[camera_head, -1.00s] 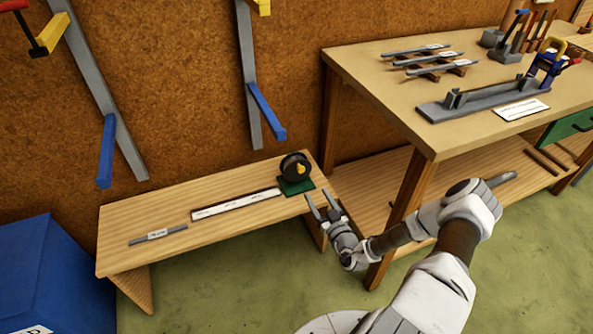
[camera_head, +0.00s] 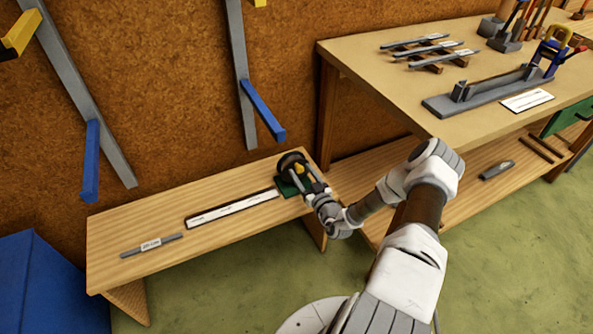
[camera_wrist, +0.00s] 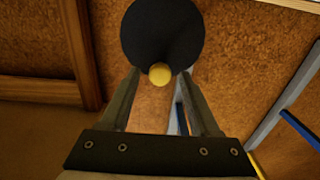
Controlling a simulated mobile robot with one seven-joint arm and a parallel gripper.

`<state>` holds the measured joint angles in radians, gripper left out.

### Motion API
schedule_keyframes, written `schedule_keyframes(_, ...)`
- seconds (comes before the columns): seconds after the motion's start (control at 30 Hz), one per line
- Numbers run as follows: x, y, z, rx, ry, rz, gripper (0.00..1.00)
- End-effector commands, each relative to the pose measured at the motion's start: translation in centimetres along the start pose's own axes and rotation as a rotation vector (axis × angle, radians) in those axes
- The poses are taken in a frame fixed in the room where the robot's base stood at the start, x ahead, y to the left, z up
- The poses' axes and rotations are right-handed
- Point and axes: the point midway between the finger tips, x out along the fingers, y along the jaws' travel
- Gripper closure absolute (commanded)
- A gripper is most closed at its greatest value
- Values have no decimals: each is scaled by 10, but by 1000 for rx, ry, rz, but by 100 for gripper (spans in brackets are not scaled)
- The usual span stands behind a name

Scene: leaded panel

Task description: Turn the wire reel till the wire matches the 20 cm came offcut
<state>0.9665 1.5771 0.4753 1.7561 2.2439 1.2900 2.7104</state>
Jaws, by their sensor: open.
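The wire reel (camera_head: 292,162) is a dark disc with a yellow knob (camera_head: 300,168) on a green base (camera_head: 285,187), at the right end of the low bench. In the wrist view the dark reel (camera_wrist: 162,32) fills the top middle, with its yellow knob (camera_wrist: 160,74) facing me. My gripper (camera_head: 301,176) is open at the reel's front; in the wrist view its fingers (camera_wrist: 158,88) stand either side of the knob's line, not closed on it. The grey came offcut (camera_head: 152,245) with a white label lies at the bench's left end. I cannot make out any wire.
A long white strip (camera_head: 232,208) lies between offcut and reel on the low bench (camera_head: 200,240). A taller workbench (camera_head: 400,90) stands close on the right, with a lower shelf. A blue box (camera_head: 50,285) stands at the left. Rack arms (camera_head: 262,110) project from the wall behind.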

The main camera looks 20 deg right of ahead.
Motion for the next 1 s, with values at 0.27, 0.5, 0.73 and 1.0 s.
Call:
schedule_keyframes(0.27,2,2,0,0,0,2,37)
schedule_keyframes(0.5,2,2,0,-1,0,2,55)
schedule_keyframes(0.73,2,2,0,-1,0,2,97)
schedule_keyframes(1.0,2,2,0,-4,0,3,100)
